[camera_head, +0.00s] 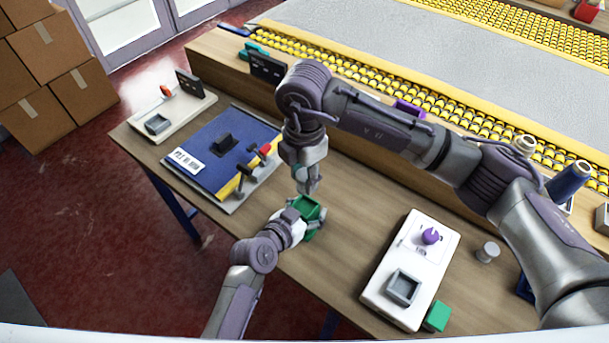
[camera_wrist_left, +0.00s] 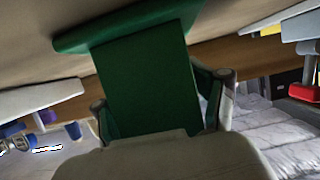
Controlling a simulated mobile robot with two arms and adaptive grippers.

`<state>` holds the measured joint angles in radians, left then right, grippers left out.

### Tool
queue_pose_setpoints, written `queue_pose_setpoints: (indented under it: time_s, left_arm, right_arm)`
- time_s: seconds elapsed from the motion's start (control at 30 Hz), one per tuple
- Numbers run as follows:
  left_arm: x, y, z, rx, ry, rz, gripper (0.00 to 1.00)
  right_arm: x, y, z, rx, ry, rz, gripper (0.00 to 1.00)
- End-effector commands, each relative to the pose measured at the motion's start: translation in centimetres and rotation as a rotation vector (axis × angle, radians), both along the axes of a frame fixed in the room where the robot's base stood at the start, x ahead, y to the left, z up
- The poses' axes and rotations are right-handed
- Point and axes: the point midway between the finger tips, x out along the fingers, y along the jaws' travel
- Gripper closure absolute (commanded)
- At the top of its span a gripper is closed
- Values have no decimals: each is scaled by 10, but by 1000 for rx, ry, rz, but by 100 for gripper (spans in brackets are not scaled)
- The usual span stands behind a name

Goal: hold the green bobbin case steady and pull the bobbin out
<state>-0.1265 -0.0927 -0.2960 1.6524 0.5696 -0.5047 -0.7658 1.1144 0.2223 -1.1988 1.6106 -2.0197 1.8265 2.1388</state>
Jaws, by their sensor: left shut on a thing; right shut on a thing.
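The green bobbin case (camera_head: 309,206) stands on the table in the middle of the head view. It has an open top. My left gripper (camera_head: 294,217) is shut on it from the front left. In the left wrist view the green case (camera_wrist_left: 147,82) fills the space between the fingers, with its wider flange against the tabletop. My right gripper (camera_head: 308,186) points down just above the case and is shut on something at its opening. That is most likely the bobbin, but the fingers hide it, and I cannot tell how much of it is inside the case.
A blue machine plate with levers (camera_head: 222,150) lies left of the case. A white panel with a purple knob (camera_head: 415,262) lies right, with a green block (camera_head: 437,316) and a grey spool (camera_head: 488,252) beside it. Bare tabletop (camera_head: 355,225) separates case and panel.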

Motion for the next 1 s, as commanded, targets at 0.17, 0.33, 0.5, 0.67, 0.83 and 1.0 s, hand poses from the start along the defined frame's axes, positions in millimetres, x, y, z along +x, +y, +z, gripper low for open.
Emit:
queue_pose_setpoints:
  time_s: [0.17,0.33,0.5,0.67,0.83,1.0]
  left_arm:
    - [-1,0,-1,1,3,-1,77]
    - [-1,0,-1,1,3,-1,77]
    - [-1,0,-1,1,3,-1,20]
    - [0,0,-1,1,2,0,0]
    - [0,0,0,1,1,0,0]
    - [-2,2,0,1,0,0,0]
  right_arm:
    - [0,0,0,1,-1,1,99]
    - [0,0,0,1,-1,1,99]
    - [0,0,0,1,-1,1,99]
    - [0,0,0,0,0,1,99]
    - [0,0,0,0,0,1,99]
    - [0,0,0,0,0,1,99]
